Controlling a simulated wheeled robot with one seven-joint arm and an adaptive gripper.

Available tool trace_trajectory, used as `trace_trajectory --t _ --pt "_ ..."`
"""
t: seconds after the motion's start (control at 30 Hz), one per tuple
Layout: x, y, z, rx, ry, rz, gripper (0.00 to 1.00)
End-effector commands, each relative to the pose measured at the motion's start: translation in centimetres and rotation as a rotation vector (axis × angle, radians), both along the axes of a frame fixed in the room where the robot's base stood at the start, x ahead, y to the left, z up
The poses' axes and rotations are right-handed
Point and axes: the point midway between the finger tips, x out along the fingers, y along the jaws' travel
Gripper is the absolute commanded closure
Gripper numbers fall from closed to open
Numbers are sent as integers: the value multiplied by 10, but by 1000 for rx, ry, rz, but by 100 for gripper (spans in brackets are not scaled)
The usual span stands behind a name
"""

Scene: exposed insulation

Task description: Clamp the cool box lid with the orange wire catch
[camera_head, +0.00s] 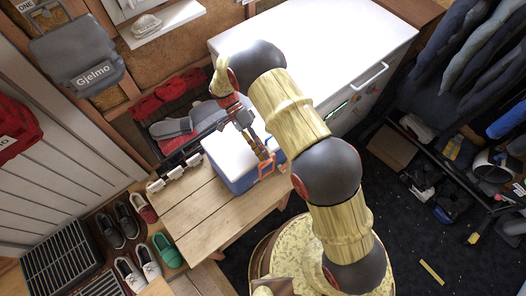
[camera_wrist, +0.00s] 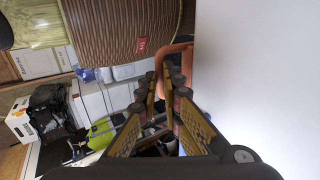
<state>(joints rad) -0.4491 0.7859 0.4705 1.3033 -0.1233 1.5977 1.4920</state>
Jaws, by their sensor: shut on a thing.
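The cool box (camera_head: 241,182) is blue with a white lid (camera_head: 228,151) and stands on the wooden bench. The lid lies on top of the box; whether it sits fully flush I cannot tell. The orange wire catch (camera_head: 266,172) shows as a loop at the box's front right side. My gripper (camera_head: 264,155) reaches down over the lid's right edge and is shut on the catch. In the wrist view, the orange catch (camera_wrist: 178,49) is at the fingertips of my gripper (camera_wrist: 166,80), beside a large white surface. The fingers hide part of the catch.
A white chest with a handle (camera_head: 371,80) stands behind. Shoes (camera_head: 128,222) lie at the lower left, and a rack with hanging clothes (camera_head: 470,60) is at the right.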

Motion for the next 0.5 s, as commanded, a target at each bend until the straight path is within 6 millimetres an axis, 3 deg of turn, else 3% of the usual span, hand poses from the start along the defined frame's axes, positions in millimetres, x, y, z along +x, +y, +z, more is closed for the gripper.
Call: trace_trajectory --t 0.03,0.07,0.1,0.4,0.5 --pt "-3 0 -16 8 -8 -2 100" --pt "-3 0 -16 8 -8 -2 92" --pt "-3 0 -16 8 -7 -2 89" --pt "-1 1 -13 11 -11 -1 73" --pt "-1 1 -12 12 -13 -1 73"
